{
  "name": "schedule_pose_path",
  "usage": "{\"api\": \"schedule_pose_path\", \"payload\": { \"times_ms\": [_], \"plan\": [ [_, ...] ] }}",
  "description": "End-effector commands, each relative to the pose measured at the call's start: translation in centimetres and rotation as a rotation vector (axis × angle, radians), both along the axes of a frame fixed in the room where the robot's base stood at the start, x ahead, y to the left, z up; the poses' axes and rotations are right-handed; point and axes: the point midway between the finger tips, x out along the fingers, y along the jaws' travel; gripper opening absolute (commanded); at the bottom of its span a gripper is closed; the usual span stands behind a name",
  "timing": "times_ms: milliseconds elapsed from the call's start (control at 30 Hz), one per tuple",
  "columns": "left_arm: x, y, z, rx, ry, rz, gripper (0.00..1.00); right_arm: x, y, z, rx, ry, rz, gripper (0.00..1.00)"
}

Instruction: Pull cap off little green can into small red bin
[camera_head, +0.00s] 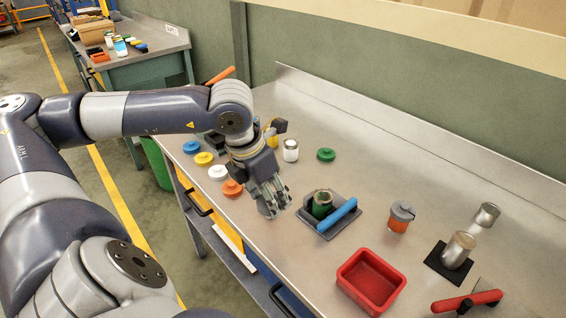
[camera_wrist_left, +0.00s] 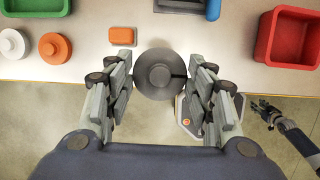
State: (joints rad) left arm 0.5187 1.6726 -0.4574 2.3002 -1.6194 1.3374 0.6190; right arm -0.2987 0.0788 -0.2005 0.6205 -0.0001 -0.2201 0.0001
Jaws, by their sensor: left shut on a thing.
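The little green can (camera_head: 322,205) stands in a shallow grey tray (camera_head: 338,227) beside a blue cylinder (camera_head: 338,216). Its top looks dark and open, with no cap seen on it. My left gripper (camera_head: 271,203) is left of the tray near the table's front edge, shut on a round dark grey cap with a raised knob, which shows clearly between the fingers in the left wrist view (camera_wrist_left: 158,77). The small red bin (camera_head: 371,281) is at the front right of the tray; it also shows in the wrist view (camera_wrist_left: 266,42). My right gripper (camera_wrist_left: 264,111) appears small there; its jaws are unclear.
White (camera_head: 217,173), orange (camera_head: 231,188), yellow (camera_head: 204,158) and green caps (camera_head: 326,154) lie about the table. A white can (camera_head: 291,151) stands behind. An orange can (camera_head: 399,219), metal cans (camera_head: 458,251) and a red-handled tool (camera_head: 467,302) are right. The back middle is clear.

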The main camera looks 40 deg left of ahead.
Motion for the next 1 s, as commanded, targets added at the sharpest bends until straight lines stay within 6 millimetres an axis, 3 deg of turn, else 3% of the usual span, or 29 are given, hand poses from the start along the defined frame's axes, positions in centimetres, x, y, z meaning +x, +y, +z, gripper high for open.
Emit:
{"api": "schedule_pose_path", "payload": {
  "times_ms": [333,1000],
  "plan": [
    [-1.4,0.4,0.3,0.000,-0.001,0.003,0.40,-0.1,0.0,-0.9,0.000,0.001,0.000,0.40],
    [-1.5,0.4,4.1,-0.001,-0.001,0.003,0.40,-0.2,-0.1,1.0,0.000,0.002,0.000,0.40]
  ]
}}
